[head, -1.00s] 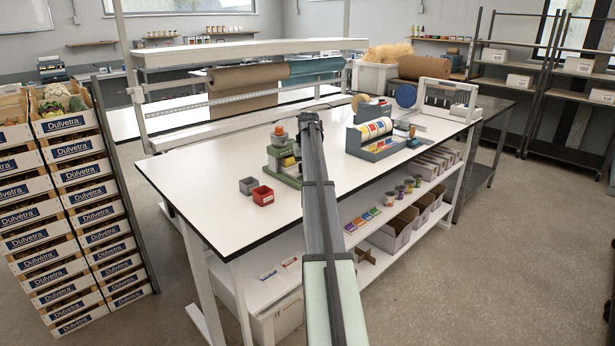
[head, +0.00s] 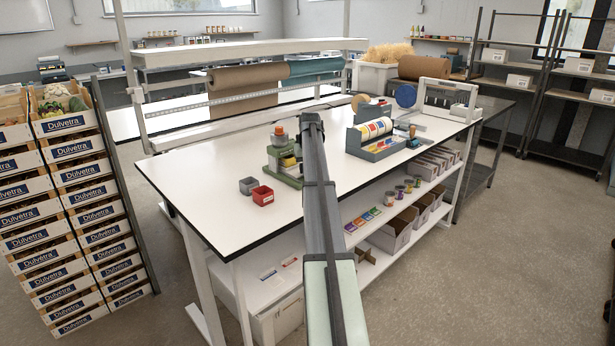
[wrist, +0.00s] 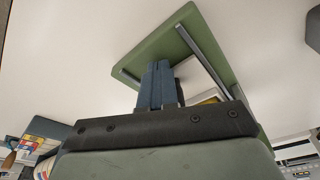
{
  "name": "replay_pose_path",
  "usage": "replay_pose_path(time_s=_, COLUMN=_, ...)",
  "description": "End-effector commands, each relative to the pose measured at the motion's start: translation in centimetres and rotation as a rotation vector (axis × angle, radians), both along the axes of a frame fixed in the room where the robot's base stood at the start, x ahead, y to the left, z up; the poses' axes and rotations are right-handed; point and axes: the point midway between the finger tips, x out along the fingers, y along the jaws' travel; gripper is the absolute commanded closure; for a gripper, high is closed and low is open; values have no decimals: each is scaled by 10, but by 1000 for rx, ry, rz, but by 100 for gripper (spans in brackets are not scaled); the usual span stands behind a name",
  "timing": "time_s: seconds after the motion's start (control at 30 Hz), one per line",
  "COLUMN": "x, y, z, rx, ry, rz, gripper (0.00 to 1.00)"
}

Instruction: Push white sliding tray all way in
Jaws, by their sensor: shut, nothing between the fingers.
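A green device (head: 283,164) with an orange-topped part stands on the white workbench, left of my arm. The arm covers its right side in the head view. In the wrist view, its green base (wrist: 160,45) shows with grey rails along it. My gripper (wrist: 160,68) is shut and empty, its dark blue fingers together over the green base. Whether they touch anything cannot be told. A small pale yellow piece (wrist: 208,101) shows beside the fingers, mostly hidden by the gripper body. I cannot make out the white sliding tray clearly in either view. In the head view my gripper is hidden behind my arm.
A grey-blue holder with coloured label rolls (head: 375,130) stands to the right. The front left of the workbench (head: 205,185) is clear.

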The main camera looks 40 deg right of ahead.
Motion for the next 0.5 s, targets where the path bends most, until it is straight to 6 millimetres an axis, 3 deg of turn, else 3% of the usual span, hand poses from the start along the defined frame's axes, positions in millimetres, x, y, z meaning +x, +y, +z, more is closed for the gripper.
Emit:
replay_pose_path(time_s=0.17, x=-2, y=1, z=-4, rx=7, ry=11, rz=0, gripper=100)
replay_pose_path(time_s=0.5, x=-1, y=0, z=20, rx=2, ry=3, rz=0, gripper=100)
